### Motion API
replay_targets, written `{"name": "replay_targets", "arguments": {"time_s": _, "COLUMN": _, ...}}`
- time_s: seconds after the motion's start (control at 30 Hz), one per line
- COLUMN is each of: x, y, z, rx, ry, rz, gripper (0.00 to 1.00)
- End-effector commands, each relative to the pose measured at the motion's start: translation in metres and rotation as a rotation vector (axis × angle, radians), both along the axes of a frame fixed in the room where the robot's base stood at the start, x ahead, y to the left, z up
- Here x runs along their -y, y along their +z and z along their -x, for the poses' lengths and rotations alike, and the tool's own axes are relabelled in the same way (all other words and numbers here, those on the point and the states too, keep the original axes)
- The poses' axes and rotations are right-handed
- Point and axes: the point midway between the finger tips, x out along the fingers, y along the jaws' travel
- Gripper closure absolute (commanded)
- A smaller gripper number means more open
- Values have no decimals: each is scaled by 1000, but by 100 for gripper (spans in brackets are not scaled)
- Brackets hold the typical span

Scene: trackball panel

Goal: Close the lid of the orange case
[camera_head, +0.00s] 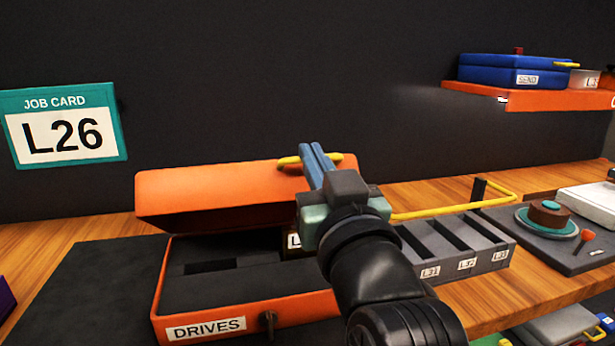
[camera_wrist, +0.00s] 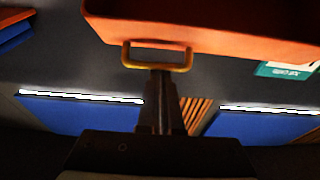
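The orange case (camera_head: 250,312), labelled DRIVES, sits on a dark mat with a dark insert inside. Its orange lid (camera_head: 215,190) is open and tilted above the case's rear; it also fills the top of the wrist view (camera_wrist: 225,30). A yellow handle (camera_head: 288,160) is on the lid's edge, and shows in the wrist view (camera_wrist: 158,67). My gripper (camera_head: 312,150) is at this handle, its two fingers together. In the wrist view the fingertips (camera_wrist: 161,74) meet the handle's bar, apparently touching it but not around it. My arm hides the case's right side.
A grey slotted rack (camera_head: 455,245) with labels and a yellow bar (camera_head: 445,210) stands right of the case. A blue case (camera_head: 515,72) rests on an orange shelf (camera_head: 520,96). The dark mat (camera_head: 85,290) is clear at left.

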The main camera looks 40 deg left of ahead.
Motion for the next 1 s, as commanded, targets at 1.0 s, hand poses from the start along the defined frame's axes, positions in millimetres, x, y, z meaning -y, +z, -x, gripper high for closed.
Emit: {"name": "replay_targets", "arguments": {"time_s": 1.0, "x": 51, "y": -128, "z": 43, "rx": 240, "ry": 2, "rz": -285, "gripper": 100}}
